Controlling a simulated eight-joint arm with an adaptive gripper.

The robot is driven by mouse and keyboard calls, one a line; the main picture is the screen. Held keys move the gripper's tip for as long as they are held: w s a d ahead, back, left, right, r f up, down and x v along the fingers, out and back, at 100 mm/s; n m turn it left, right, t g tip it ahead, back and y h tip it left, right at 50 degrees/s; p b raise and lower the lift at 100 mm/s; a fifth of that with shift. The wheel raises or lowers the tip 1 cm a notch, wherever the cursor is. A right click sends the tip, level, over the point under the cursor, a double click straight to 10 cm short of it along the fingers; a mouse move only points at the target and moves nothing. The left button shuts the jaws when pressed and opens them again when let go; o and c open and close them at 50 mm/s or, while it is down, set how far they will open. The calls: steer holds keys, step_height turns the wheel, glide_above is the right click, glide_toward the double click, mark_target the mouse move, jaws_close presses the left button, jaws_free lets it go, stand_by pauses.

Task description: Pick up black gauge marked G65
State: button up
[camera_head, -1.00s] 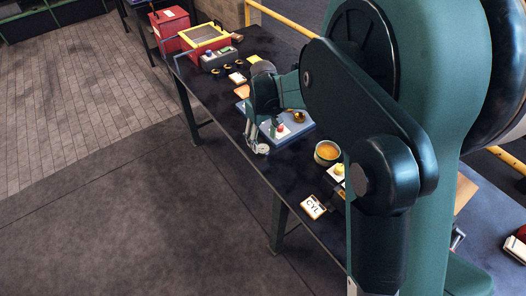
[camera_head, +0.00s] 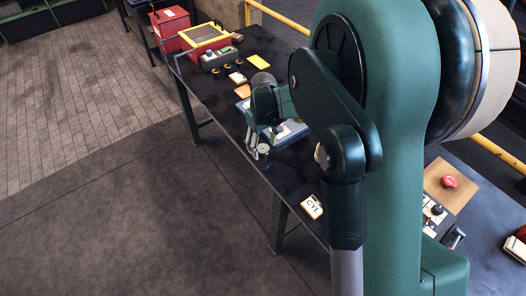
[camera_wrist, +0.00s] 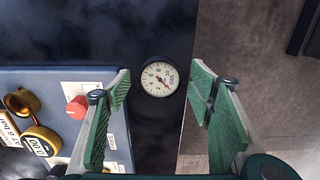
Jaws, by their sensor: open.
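A small round gauge with a white dial, dark digits and a red needle (camera_wrist: 159,78) lies face up on the dark bench top near its front edge. The small label on its dial is hard to read. My gripper (camera_wrist: 160,92) is open above the gauge, which shows between the two green-padded fingers, towards their tips. I see no contact with it. In the head view the gauge (camera_head: 263,149) sits at the bench edge right by my gripper (camera_head: 257,146).
The bench edge and floor are to the right. Red boxes (camera_head: 172,28) stand at the far end.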

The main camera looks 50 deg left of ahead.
mark_target(263, 148)
steer(key=shift+f, duration=1.7)
steer(key=c, duration=1.1)
steer(key=shift+r, duration=0.15)
steer(key=shift+r, duration=4.85)
